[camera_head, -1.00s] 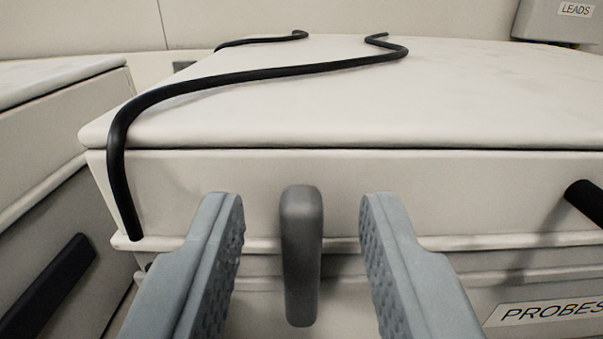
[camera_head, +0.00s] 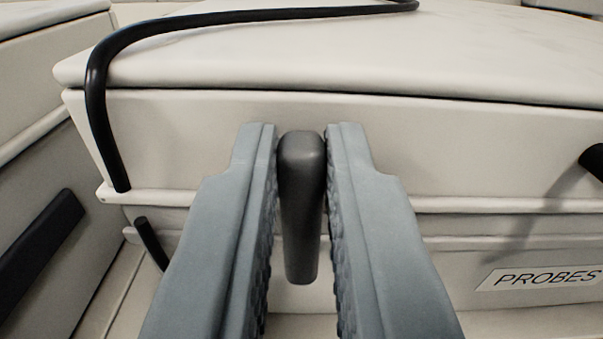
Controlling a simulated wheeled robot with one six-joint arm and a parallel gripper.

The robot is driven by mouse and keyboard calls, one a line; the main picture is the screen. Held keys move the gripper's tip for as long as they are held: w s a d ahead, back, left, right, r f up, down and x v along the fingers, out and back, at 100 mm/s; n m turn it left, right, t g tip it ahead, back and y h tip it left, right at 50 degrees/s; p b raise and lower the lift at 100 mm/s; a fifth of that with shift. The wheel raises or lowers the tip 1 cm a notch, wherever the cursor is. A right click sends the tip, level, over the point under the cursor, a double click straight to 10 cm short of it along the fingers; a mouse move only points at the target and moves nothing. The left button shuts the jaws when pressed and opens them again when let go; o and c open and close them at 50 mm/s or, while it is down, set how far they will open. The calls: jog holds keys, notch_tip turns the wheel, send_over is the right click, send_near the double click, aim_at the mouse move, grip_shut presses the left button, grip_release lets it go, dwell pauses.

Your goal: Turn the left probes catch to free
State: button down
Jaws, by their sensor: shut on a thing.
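The left probes catch (camera_head: 300,215) is a dark grey rounded bar that hangs upright on the front of the pale probes case (camera_head: 440,155). My gripper (camera_head: 301,140) has its two grey-blue fingers on either side of the catch, shut on its upper part. The catch's lower end shows between the fingers. The PROBES label (camera_head: 538,278) is on the front to the right, below the ledge. How the catch is mounted behind is hidden.
A black cable (camera_head: 97,105) runs over the lid and down the front left corner. A black bar (camera_head: 594,160) sticks out at the right edge. Another pale case with a dark handle (camera_head: 40,245) stands close on the left.

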jog(key=shift+a+f+n, duration=0.45)
jog(key=shift+n, duration=2.45)
jog(key=shift+a+f+n, duration=0.4)
jog(key=shift+f+n, duration=0.05)
jog(key=shift+n, duration=2.45)
jog(key=shift+a+f+n, duration=0.45)
jog(key=shift+n, duration=2.45)
jog(key=c, duration=1.4)
grip_release()
jog(key=shift+c, duration=0.2)
jog(key=s, duration=1.7)
jog(key=shift+s, duration=0.2)
